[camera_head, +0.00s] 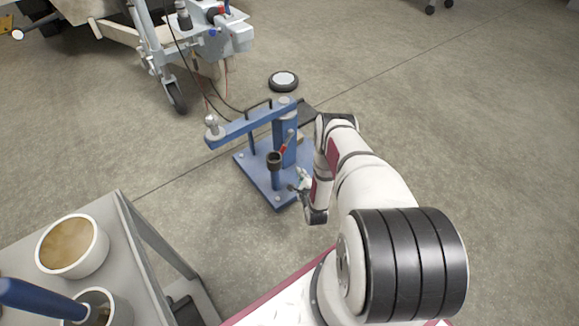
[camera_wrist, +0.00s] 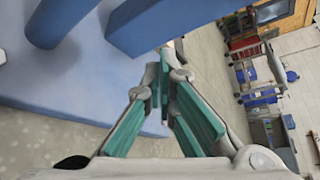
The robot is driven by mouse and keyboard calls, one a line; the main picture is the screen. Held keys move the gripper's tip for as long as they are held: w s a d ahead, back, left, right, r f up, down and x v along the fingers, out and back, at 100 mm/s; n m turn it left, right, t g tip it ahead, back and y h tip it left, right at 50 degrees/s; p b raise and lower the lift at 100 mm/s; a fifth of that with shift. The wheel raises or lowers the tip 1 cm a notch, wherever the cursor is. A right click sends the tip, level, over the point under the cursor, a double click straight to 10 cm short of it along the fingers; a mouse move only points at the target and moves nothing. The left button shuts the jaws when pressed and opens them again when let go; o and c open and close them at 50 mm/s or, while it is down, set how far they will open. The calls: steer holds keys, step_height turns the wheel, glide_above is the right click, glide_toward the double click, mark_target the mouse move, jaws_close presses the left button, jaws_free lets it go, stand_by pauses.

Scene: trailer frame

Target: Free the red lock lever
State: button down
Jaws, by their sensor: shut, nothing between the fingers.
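The red lock lever (camera_head: 285,148) is small and slanted, beside the upright column of a blue stand (camera_head: 252,128) in the head view. I cannot make it out in the wrist view. My gripper (camera_head: 296,187) is low at the stand's right side, below and apart from the lever. In the wrist view its green-padded fingers (camera_wrist: 165,65) come together at the tips, with nothing held. The stand's blue parts (camera_wrist: 170,22) lie just beyond the fingertips there.
A black-topped short post (camera_head: 274,158) rises from the stand's base left of the lever. A ball-ended blue bar reaches left. A trailer hitch (camera_head: 205,35) stands behind, and a round black-and-white disc (camera_head: 284,80) lies on the floor. A table with cups (camera_head: 105,245) is front left.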

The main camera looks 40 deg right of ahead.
mark_target(284, 146)
steer(key=shift+w+d+f+b, duration=0.15)
steer(key=shift+w+b, duration=1.2)
steer(key=shift+w, duration=0.95)
steer(key=shift+w+d+f+b, duration=0.1)
steer(key=shift+w+b, duration=1.2)
steer(key=shift+w, duration=1)
